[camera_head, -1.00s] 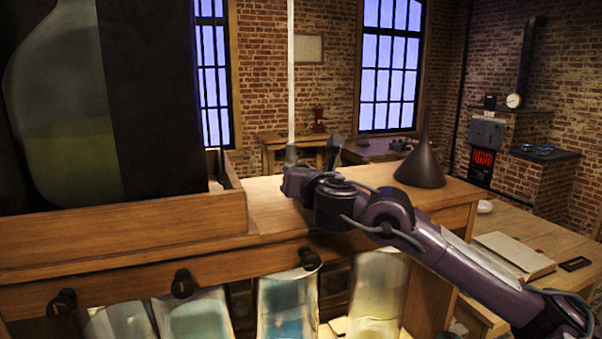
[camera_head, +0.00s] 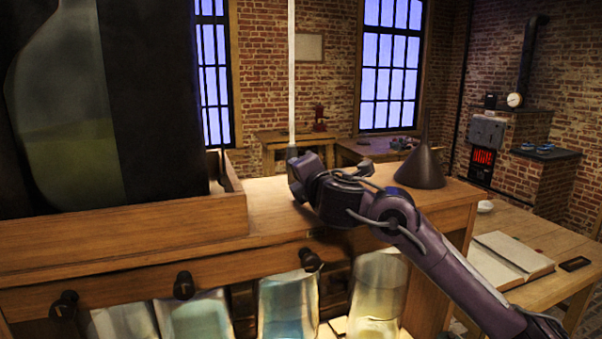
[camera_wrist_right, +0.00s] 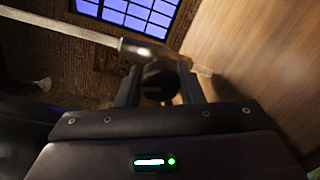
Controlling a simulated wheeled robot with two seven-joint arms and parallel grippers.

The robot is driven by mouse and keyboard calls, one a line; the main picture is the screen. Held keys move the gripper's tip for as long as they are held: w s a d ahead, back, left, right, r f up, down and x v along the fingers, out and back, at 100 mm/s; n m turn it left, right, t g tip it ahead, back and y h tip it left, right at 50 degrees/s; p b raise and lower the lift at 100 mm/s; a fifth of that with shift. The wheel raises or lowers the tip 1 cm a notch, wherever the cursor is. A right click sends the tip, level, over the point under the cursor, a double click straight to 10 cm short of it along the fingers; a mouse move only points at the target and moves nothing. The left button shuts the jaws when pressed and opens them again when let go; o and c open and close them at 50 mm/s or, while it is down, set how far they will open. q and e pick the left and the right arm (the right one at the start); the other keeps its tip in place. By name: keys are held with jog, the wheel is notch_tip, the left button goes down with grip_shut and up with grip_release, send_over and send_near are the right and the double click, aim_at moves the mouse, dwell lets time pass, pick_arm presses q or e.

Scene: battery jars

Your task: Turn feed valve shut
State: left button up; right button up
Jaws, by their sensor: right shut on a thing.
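A pale vertical tube (camera_head: 291,75) comes down to the bench top and ends in a fitting. My right gripper (camera_head: 297,167) is at the foot of this tube. In the right wrist view, the fingers of my right gripper (camera_wrist_right: 158,82) are on either side of a dark, rounded part, which looks like the feed valve (camera_wrist_right: 158,71), and are shut on it. The tube (camera_wrist_right: 60,30) runs in from the left to a metal fitting beside the fingers. The valve's handle is mostly hidden, so its angle cannot be told. My left gripper is out of view.
A dark cone (camera_head: 421,168) stands on the bench (camera_head: 345,262) right of my gripper. A large glass vessel (camera_head: 65,130) stands at the left in a wooden tray (camera_head: 235,205). Dark knobs (camera_head: 183,285) and several jars (camera_head: 288,305) are at the bench front.

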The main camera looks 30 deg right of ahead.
jog(key=shift+f+m, duration=0.1)
jog(key=shift+m, duration=1.4)
jog(key=shift+y, duration=0.3)
jog(key=o, duration=1)
jog(key=shift+s, duration=0.1)
jog(key=shift+s+a, duration=0.15)
jog(key=shift+s, duration=0.15)
jog(key=v, duration=0.7)
